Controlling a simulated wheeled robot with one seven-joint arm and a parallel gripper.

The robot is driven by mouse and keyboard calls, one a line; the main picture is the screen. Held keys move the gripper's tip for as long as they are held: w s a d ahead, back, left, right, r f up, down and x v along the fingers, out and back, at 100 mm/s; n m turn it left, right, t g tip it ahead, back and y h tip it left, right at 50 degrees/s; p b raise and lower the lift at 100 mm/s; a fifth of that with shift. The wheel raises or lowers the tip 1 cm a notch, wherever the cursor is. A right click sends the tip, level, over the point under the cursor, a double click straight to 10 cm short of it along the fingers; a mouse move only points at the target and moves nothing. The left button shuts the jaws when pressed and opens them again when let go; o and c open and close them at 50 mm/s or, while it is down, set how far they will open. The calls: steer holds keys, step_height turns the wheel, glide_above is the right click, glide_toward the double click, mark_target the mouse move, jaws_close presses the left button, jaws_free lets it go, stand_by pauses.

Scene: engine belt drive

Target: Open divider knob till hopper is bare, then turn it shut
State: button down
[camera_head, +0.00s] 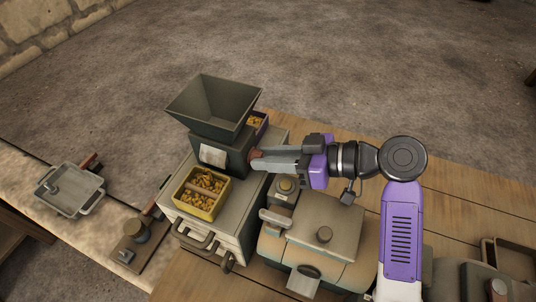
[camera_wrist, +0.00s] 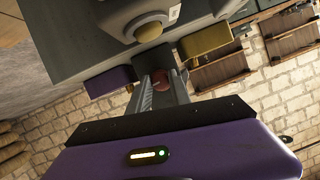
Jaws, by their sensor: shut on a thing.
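The divider (camera_head: 238,156) is a dark block on a grey cabinet, with a funnel-shaped hopper (camera_head: 190,100) on top. The hopper's visible inner walls are bare and I see no pieces in it; its deepest part is hard to see. A reddish-brown knob (camera_head: 256,154) sits on the divider's right side. My gripper (camera_head: 260,161) is shut on this knob, coming from the right. In the wrist view the knob (camera_wrist: 161,76) shows between the fingertips. A yellow bin (camera_head: 202,213) in front of the divider holds brass-coloured pieces. A purple bin (camera_head: 263,131) behind it also holds some.
A push button (camera_head: 286,185) on a grey box stands below my gripper. A beige machine (camera_head: 320,235) with a lid lies in front of my arm. A metal tray (camera_head: 70,190) is at the left.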

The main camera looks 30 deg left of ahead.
steer(key=shift+f+m+g, duration=0.1)
steer(key=shift+m+g, duration=0.2)
steer(key=shift+m, duration=0.1)
stand_by(0.3)
steer(key=c, duration=1.2)
jaws_free()
steer(key=shift+p+v, duration=0.55)
steer(key=shift+v, duration=3.4)
steer(key=shift+s, duration=0.2)
